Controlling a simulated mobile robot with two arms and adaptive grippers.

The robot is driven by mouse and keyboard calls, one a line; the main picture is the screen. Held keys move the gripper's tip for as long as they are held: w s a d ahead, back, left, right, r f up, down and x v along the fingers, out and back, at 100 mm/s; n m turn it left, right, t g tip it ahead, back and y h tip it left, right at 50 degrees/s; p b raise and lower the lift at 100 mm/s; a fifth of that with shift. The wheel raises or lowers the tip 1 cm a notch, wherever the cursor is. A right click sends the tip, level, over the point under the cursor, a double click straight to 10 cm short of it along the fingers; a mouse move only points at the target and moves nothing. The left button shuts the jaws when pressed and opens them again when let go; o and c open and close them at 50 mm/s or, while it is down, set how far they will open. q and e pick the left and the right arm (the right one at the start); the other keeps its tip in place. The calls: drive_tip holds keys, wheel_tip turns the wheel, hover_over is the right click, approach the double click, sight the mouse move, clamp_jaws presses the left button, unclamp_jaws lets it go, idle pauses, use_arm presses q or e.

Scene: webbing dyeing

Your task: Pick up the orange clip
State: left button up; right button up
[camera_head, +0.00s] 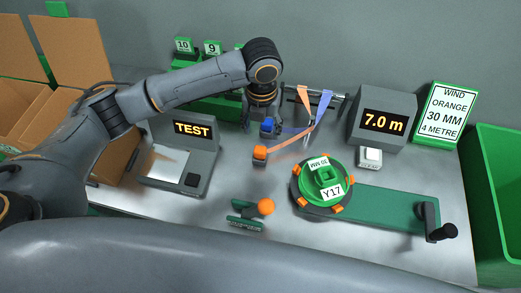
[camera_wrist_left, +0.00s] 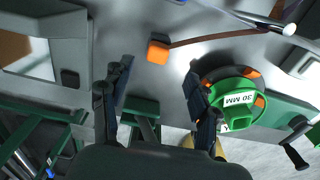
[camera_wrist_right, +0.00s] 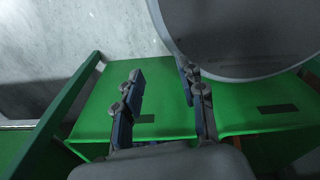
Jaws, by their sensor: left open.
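The orange clip (camera_head: 260,153) is a small block on the table at the end of an orange webbing strip (camera_head: 290,138). In the left wrist view the clip (camera_wrist_left: 158,52) lies ahead of the fingertips, roughly between them and apart from both. My left gripper (camera_head: 263,122) is above the table, behind the clip in the head view, with its fingers partly hidden. It is open and empty in the left wrist view (camera_wrist_left: 157,80). A blue clip (camera_head: 268,125) shows close by the left fingers. My right gripper (camera_wrist_right: 161,85) is open and empty above a green surface, outside the head view.
A green reel (camera_head: 325,180) with a crank board (camera_head: 385,209) stands to the right of the clip. A TEST machine (camera_head: 185,155) stands left. The length display (camera_head: 383,120) is behind right.

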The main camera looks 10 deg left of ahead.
sight(260, 148)
use_arm(q)
wheel_tip(260, 148, down, 3)
drive_tip(key=shift+w+f, duration=0.1)
drive_tip(key=shift+f, duration=0.05)
drive_tip(key=f, duration=0.1)
drive_tip(key=f+p, duration=0.1)
drive_tip(key=f, duration=0.1)
drive_tip(key=shift+s, duration=0.25)
wheel_tip(260, 148, down, 3)
drive_tip(key=shift+s+a+f+p, duration=0.1)
drive_tip(key=shift+a+p, duration=0.05)
drive_tip(key=shift+p, duration=0.35)
drive_tip(key=shift+f, duration=0.15)
drive_tip(key=c, duration=1)
drive_tip(key=shift+c, duration=0.8)
use_arm(e)
wheel_tip(260, 148, up, 2)
drive_tip(key=shift+a, duration=0.1)
